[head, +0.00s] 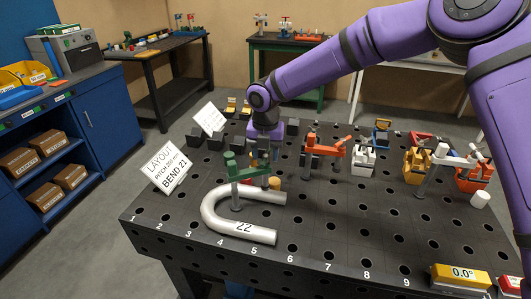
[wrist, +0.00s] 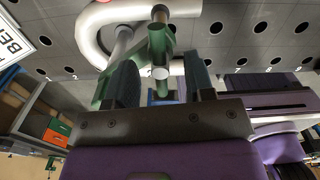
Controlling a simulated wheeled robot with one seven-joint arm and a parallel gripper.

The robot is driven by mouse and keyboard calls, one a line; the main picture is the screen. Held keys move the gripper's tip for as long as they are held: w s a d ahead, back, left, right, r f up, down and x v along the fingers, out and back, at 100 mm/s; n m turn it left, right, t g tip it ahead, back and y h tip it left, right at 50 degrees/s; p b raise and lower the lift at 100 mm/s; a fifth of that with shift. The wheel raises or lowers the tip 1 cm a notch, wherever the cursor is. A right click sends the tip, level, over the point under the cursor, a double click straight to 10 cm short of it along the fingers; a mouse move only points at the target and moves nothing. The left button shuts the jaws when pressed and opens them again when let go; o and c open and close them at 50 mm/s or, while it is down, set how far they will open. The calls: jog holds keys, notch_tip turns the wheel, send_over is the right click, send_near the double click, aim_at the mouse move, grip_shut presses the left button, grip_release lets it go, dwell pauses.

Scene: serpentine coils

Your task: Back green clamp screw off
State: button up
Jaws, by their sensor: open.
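The green clamp (head: 248,174) stands on the perforated table, its post inside the curve of a silver U-shaped pipe (head: 250,232) marked 22. My gripper (head: 262,155) is pointed down at the right end of the clamp arm and partly hides the screw there. In the wrist view my gripper (wrist: 161,85) is open, one dark finger on each side. The green clamp screw (wrist: 160,42) with a pale round end shows between the fingers, with visible gaps on both sides. Whether the screw's foot touches the pipe is hidden.
An orange-red clamp (head: 325,150) stands close right of my gripper. A yellow cylinder (head: 274,183) is just beside the green clamp. Dark blocks (head: 214,140) lie behind. The table's front right part is mostly clear.

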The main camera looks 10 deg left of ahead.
aim_at(266, 155)
jog(key=shift+r, duration=0.1)
notch_tip(266, 155, up, 11)
jog(key=shift+f, duration=0.2)
dwell(0.5)
